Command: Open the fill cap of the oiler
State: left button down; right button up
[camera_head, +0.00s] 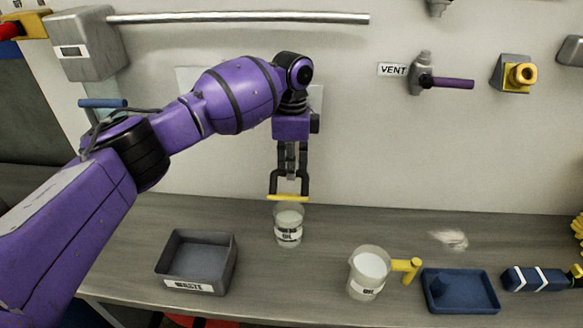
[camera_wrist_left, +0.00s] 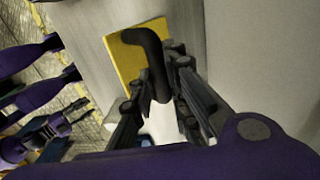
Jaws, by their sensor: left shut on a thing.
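The oiler is a clear cup (camera_head: 288,226) with a white label, standing on the bench below my left gripper. A flat yellow cap (camera_head: 288,197) lies level at the cup's rim; I cannot tell whether it touches the rim. My left gripper (camera_head: 289,176) points straight down over it. In the left wrist view the yellow cap (camera_wrist_left: 133,58) carries a black bent handle (camera_wrist_left: 151,50). The fingers of my left gripper (camera_wrist_left: 160,100) are shut on this handle. Purple arm parts show at the left of the wrist view; whether my right gripper is open there is unclear.
A grey waste tray (camera_head: 226,265) stands left of the oiler. A clear jug (camera_head: 368,274) with a yellow handle and a blue tray (camera_head: 487,291) stand to the right. A purple vent lever (camera_head: 452,83) is on the wall. The bench between cup and jug is clear.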

pick_arm(q)
jog(key=c, duration=1.7)
grip_release()
jog(key=r, duration=1.2)
jog(key=shift+w, duration=0.35)
